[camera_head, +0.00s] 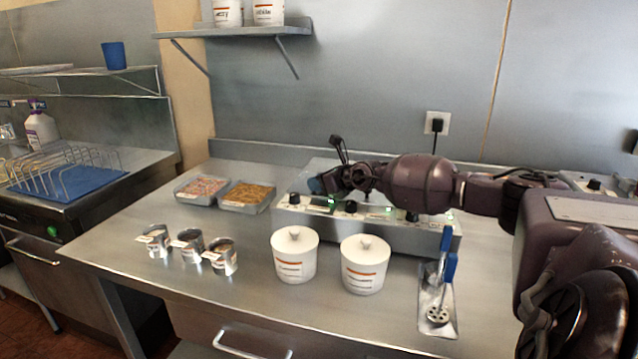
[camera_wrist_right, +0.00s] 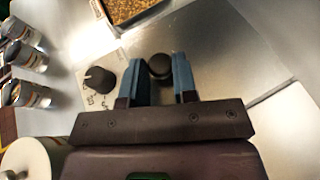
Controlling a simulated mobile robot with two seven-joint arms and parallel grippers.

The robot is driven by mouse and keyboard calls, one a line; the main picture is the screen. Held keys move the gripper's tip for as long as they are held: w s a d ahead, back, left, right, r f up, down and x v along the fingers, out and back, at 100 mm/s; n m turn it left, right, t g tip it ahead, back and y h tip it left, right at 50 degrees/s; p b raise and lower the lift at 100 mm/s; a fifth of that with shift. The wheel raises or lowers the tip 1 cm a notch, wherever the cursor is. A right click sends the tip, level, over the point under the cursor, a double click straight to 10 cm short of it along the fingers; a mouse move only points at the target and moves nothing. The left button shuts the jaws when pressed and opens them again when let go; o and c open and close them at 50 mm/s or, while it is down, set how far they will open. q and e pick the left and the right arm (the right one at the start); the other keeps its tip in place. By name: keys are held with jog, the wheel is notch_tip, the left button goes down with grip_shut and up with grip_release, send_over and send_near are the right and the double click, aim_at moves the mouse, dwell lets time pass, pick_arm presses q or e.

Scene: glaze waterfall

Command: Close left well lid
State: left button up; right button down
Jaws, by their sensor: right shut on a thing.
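The steel well unit (camera_head: 299,200) stands at the back of the counter, with dials and green displays on its front. My right gripper (camera_head: 320,185) reaches over its left end from the right. In the right wrist view, the gripper (camera_wrist_right: 159,72) has its two blue-grey fingers on either side of a round black knob (camera_wrist_right: 160,66), shut on it. The knob looks like the left well lid's handle. The lid's edges are hard to tell from the bright steel, and my arm hides much of the unit's top in the head view. My left gripper is out of view.
Two white lidded tubs (camera_head: 294,265) (camera_head: 364,275) stand in front of the unit. Two food trays (camera_head: 245,207) (camera_head: 200,200) lie to its left. Several small jars (camera_head: 222,262) stand at the front left. Blue-handled utensils (camera_head: 447,270) lie at the right.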

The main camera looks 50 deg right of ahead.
jog(key=c, duration=1.4)
grip_release()
jog(key=shift+a+f, duration=0.2)
jog(key=o, duration=0.5)
jog(key=shift+s+r, duration=0.1)
jog(key=shift+r, duration=0.05)
jog(key=shift+s+r, duration=0.3)
jog(key=p+v, duration=0.3)
jog(key=v, duration=0.4)
jog(key=shift+s+r, duration=0.1)
jog(key=shift+s, duration=0.2)
jog(key=shift+p+v, duration=0.35)
jog(key=shift+v, duration=0.85)
